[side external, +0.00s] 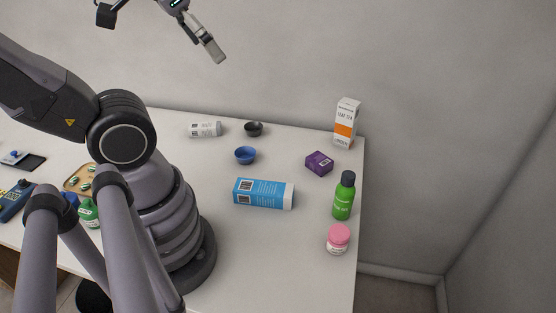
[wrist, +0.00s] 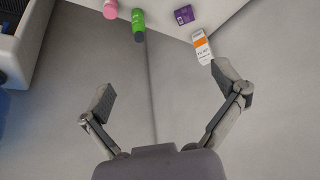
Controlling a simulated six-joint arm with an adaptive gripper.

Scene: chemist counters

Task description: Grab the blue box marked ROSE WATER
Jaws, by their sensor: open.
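A blue box with a white end (side external: 263,194) lies on its side on the white table, in the middle of the side external view. Its lettering is too small to read. It does not show in the wrist view. My gripper (wrist: 172,92) is open and empty in the wrist view, its two fingers spread wide. In the side external view, part of the gripper shows at the top, high above the table and well away from the blue box.
Around the blue box are a blue bowl (side external: 245,155), black bowl (side external: 254,129), white bottle (side external: 205,129), purple box (side external: 319,163), green bottle (side external: 343,196), pink-lidded jar (side external: 338,239) and orange-white carton (side external: 346,123). The table's right edge is close to the carton. Walls stand behind.

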